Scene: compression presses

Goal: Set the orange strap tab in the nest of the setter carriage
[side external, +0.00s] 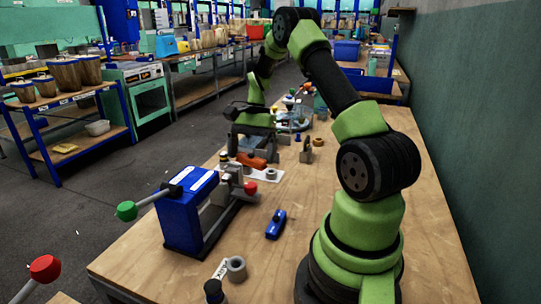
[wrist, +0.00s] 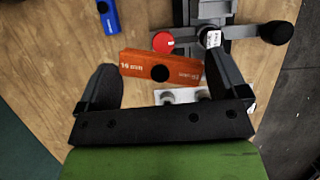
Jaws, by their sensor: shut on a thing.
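The orange strap tab (side external: 252,160) is a flat bar with a dark round hole and white lettering, "16 mm", in the wrist view (wrist: 138,66). My gripper (wrist: 162,75) is shut on the tab, with one finger at each end. In the side view my gripper (side external: 252,154) is low, just behind the blue press, with the tab over or near a white plate. The setter carriage appears to be the grey slide (wrist: 212,62) with a white label; it also shows beside the blue press (side external: 229,200). I cannot make out its nest clearly.
A white plate (wrist: 172,98) with grey round pieces lies near the tab. A red knob (wrist: 163,42) and a black knob (wrist: 277,32) stick out by the slide. A blue tab (side external: 276,224) and a grey ring (side external: 236,268) lie on the bench.

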